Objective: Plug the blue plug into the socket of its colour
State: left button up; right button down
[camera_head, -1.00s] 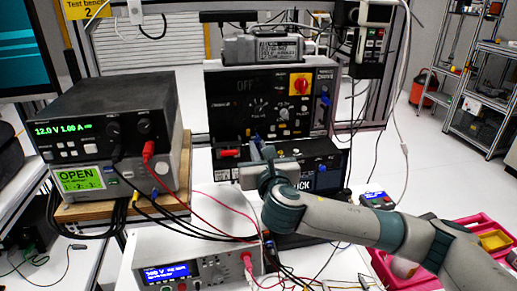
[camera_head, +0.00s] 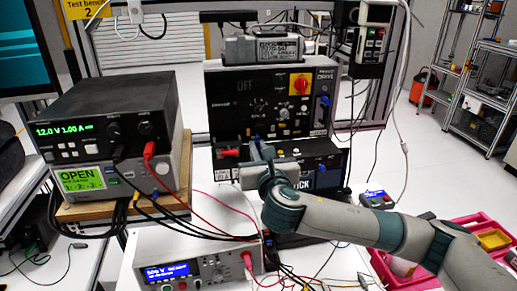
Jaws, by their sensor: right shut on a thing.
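My right gripper (camera_head: 262,150) reaches in from the right and is shut, its fingers pointing at the lower front of the black servo drive panel (camera_head: 230,116). A small bit of blue, seemingly the blue plug (camera_head: 257,138), shows at its fingertips; most of it is hidden by the gripper. I cannot tell whether it touches or enters a socket. A red plug (camera_head: 229,152) sits left of the gripper. Another blue part (camera_head: 322,167) shows on the lower black unit to the right. The blue socket cannot be made out. My left gripper is not in view.
Stacked instruments (camera_head: 112,125) stand on a wooden shelf at left, with red and black leads hanging from them. A white bench meter (camera_head: 190,268) stands in front. A pink bin (camera_head: 480,228) is at right. A grey cable (camera_head: 404,120) hangs right of the panel.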

jog(key=shift+p, duration=0.65)
dwell(0.8)
jog(key=shift+f, duration=0.2)
dwell(0.6)
jog(key=c, duration=1.7)
grip_release()
notch_tip(320, 180, up, 5)
jog(key=p, duration=0.5)
jog(key=shift+r, duration=0.1)
jog(key=shift+r+p, duration=0.65)
jog(key=shift+r, duration=0.3)
